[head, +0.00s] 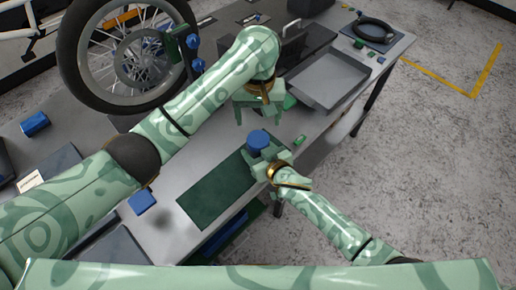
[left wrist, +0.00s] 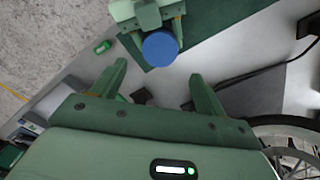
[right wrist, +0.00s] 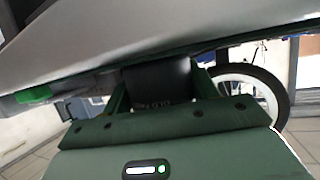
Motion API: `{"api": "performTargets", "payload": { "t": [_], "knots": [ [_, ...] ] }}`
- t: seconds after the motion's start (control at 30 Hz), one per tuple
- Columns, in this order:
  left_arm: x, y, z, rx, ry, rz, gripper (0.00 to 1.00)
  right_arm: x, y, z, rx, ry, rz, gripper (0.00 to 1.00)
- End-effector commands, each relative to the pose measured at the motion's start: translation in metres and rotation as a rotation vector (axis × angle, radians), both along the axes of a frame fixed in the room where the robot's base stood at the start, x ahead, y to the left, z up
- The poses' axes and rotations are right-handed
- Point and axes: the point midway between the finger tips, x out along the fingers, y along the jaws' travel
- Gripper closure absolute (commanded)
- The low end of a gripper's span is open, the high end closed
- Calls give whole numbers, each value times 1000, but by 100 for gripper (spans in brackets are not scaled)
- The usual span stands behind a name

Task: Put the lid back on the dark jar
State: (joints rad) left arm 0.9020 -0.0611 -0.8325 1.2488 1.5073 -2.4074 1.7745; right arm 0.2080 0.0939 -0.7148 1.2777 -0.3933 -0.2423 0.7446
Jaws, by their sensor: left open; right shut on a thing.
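My right gripper (head: 266,158) is shut on the dark jar (right wrist: 158,84), whose dark side with pale lettering shows between the fingers in the right wrist view. In the head view, a blue round lid (head: 258,140) shows at the top of the held jar, by the green mat's far right corner. The lid also shows as a blue disc in the left wrist view (left wrist: 160,49). I cannot tell whether it is fully seated. My left gripper (head: 259,116) is open and empty, above and behind the lid, its fingers pointing down; it is apart from the lid.
The green mat (head: 212,190) lies bare on the grey bench. A grey tray (head: 328,78) stands farther right, with a black ring-shaped item (head: 374,31) beyond it. A blue block (head: 142,202) and a blue cylinder (head: 35,123) lie left. A bike wheel (head: 128,88) rises behind my left arm.

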Motion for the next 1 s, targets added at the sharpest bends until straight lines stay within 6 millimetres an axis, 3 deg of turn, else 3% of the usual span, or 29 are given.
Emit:
{"api": "performTargets", "payload": {
  "t": [0.27, 0.7, 1.0],
  "knots": [
    [0, 0, -5, 1, 3, -2, 27, 0, 0, 0, 0, 1, 0, 100],
    [-1, 0, -67, 1, 3, -1, 27, 0, 0, 0, 0, 1, 0, 100],
    [0, 0, -81, 0, 1, -3, 27, 0, 0, 0, 0, 1, 0, 100]
  ]
}}
